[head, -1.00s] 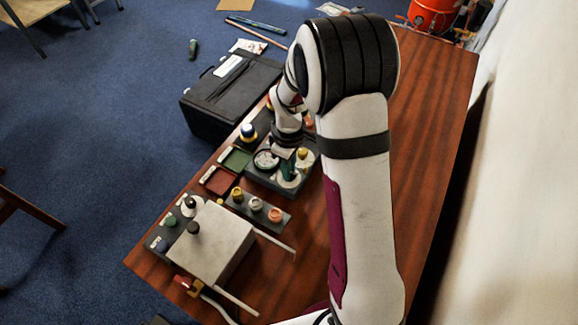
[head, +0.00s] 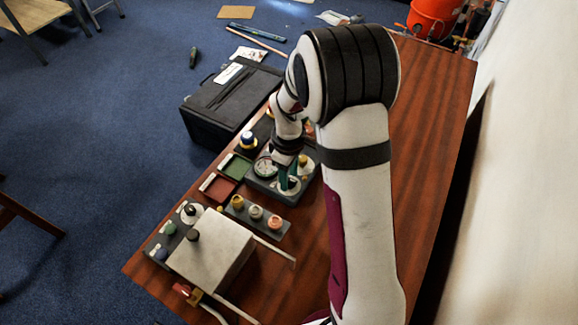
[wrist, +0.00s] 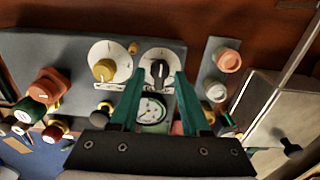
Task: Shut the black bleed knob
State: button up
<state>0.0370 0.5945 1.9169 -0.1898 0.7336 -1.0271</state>
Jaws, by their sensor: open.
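The black bleed knob (wrist: 159,72) sits on a white round dial on a dark grey panel (wrist: 60,50). It carries a pale pointer mark. My gripper (wrist: 160,82) is open, with its green fingers to the left and right of the knob in the wrist view. I cannot tell whether either finger touches it. A yellow knob (wrist: 104,69) on its own white dial is to the left, and a round gauge (wrist: 151,110) shows between the fingers. In the head view my gripper (head: 288,174) is over the panel, hiding the knob.
A strip with several capped knobs (head: 256,212) stands close to the panel. A grey box (head: 212,250) with a black knob on top is beyond it. Red (head: 217,187) and green (head: 236,166) trays lie to the left. The table's right side is bare behind my arm.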

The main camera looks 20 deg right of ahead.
notch_tip(320, 180, up, 16)
jog(key=shift+f, duration=0.2)
jog(key=s+a+m+y, duration=0.1)
jog(key=s+a+m, duration=0.1)
jog(key=s+m, duration=0.5)
jog(key=s+a+m, duration=0.3)
jog(key=s+m, duration=0.4)
jog(key=s, duration=1.1)
jog(key=shift+s+r+m+y, duration=0.2)
jog(key=shift+m+y, duration=0.2)
jog(key=shift+d, duration=0.1)
